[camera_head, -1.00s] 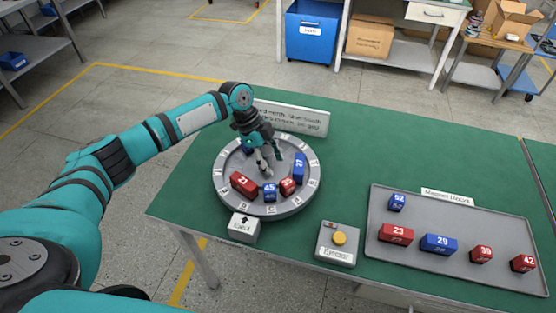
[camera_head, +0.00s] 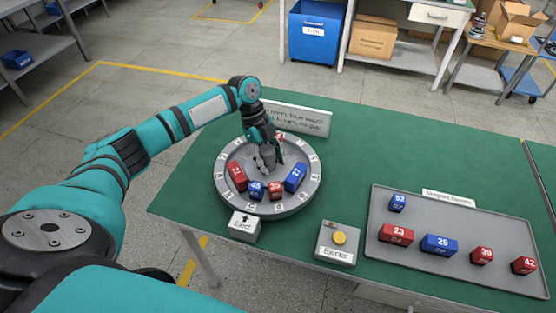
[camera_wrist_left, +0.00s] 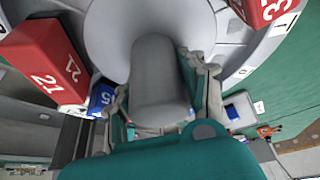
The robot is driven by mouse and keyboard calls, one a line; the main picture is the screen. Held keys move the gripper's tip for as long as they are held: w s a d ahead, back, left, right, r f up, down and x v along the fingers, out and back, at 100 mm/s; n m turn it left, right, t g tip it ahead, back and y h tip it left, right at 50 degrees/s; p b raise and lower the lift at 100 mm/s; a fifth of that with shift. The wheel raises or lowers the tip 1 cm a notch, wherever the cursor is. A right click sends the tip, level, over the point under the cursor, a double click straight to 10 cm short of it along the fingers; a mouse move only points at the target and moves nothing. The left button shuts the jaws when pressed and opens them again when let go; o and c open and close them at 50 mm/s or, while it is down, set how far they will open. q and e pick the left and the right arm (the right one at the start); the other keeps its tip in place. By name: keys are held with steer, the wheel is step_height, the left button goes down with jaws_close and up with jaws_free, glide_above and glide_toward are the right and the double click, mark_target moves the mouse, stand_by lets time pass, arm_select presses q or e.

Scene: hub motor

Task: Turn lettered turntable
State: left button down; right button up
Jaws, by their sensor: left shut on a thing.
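The round grey turntable (camera_head: 268,211) stands on the green table, with lettered tabs around its rim. Red block 21 (camera_head: 236,175), a blue block (camera_head: 256,190), a smaller red block (camera_head: 275,190) and a longer blue block (camera_head: 295,177) sit on it near the front. Part of another red block (camera_head: 281,137) shows behind my gripper. My left gripper (camera_head: 265,164) is over the turntable's middle, shut on its grey central knob (camera_wrist_left: 160,80). The wrist view shows red block 21 (camera_wrist_left: 45,62) at left and another red block (camera_wrist_left: 268,10) at top right. My right gripper is out of view.
An eject marker box (camera_head: 244,227) stands at the turntable's front edge. An ejector box with a yellow button (camera_head: 339,238) is to its right. A grey tray (camera_head: 460,273) holds several red and blue blocks. A sign (camera_head: 300,118) stands behind the turntable.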

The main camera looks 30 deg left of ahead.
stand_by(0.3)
arm_select(q)
steer(key=c, duration=0.7)
jaws_free()
steer(key=shift+a+r, duration=0.1)
steer(key=v, duration=1.2)
